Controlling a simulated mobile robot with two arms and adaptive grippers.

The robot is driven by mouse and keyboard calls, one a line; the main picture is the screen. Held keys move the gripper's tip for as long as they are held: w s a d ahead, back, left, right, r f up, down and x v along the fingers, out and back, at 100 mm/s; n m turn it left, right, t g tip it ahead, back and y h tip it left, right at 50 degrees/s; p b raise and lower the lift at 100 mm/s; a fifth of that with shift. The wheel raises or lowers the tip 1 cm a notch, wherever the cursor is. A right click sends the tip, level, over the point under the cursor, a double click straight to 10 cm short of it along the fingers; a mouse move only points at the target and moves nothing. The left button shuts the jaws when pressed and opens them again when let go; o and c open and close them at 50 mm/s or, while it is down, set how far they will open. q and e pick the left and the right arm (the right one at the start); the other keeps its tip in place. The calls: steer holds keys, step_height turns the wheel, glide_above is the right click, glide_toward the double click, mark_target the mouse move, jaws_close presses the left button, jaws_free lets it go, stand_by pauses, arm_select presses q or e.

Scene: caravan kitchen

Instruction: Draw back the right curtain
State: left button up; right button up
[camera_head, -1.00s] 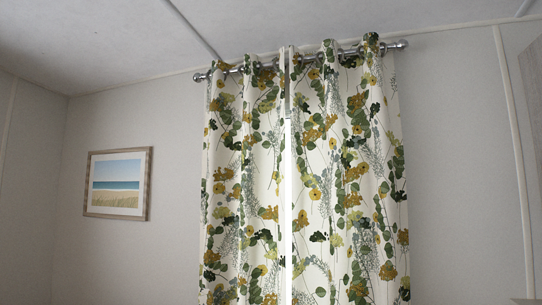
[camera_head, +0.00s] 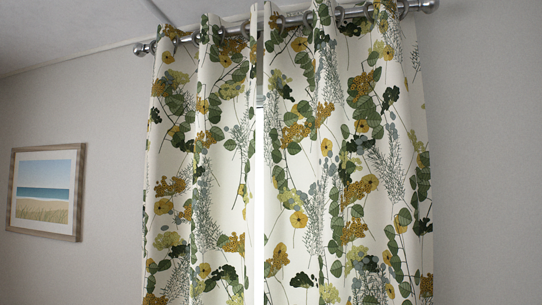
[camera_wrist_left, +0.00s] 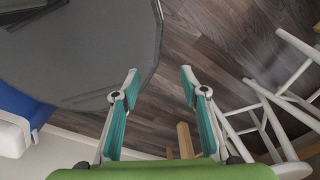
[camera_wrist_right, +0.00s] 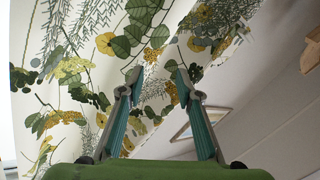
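The right curtain (camera_head: 345,160) hangs from a metal rod (camera_head: 290,20) by rings, cream with yellow flowers and green leaves. The left curtain (camera_head: 200,160) hangs beside it. Only a thin bright gap (camera_head: 259,150) shows between them. Neither gripper shows in the head view. In the right wrist view my right gripper (camera_wrist_right: 154,74) is open, with floral curtain cloth (camera_wrist_right: 90,60) in front of and beyond its fingers. I cannot tell whether it touches the cloth. In the left wrist view my left gripper (camera_wrist_left: 160,78) is open and empty, above the floor.
A framed beach picture (camera_head: 46,191) hangs on the wall left of the curtains. In the left wrist view a dark grey table top (camera_wrist_left: 80,45) is at upper left, white stools (camera_wrist_left: 270,95) stand at right, and wooden floor (camera_wrist_left: 205,35) lies between.

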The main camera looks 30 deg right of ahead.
steer(key=s+d+r+m+t+h+p, duration=0.1)
steer(key=s+d+r+m+h, duration=0.1)
steer(key=r, duration=1)
steer(key=s+d+r+m+h+p, duration=0.1)
steer(key=s+r+m+h, duration=0.15)
steer(key=r, duration=0.85)
steer(key=m+g+h+p, duration=0.2)
steer(key=m+h+p, duration=0.1)
steer(key=m+h, duration=0.4)
glide_toward(271, 166)
steer(key=shift+g+y, duration=0.25)
steer(key=shift+g, duration=0.05)
steer(key=p+x, duration=0.2)
steer(key=x, duration=0.1)
steer(key=p+x, duration=0.2)
steer(key=x, duration=0.2)
steer(key=p+x, duration=0.2)
steer(key=x, duration=0.1)
steer(key=shift+w+r+p, duration=0.1)
steer(key=shift+r+p, duration=0.25)
steer(key=shift+w+d+n, duration=0.25)
steer(key=shift+w+d, duration=0.05)
steer(key=shift+w, duration=0.05)
jaws_close()
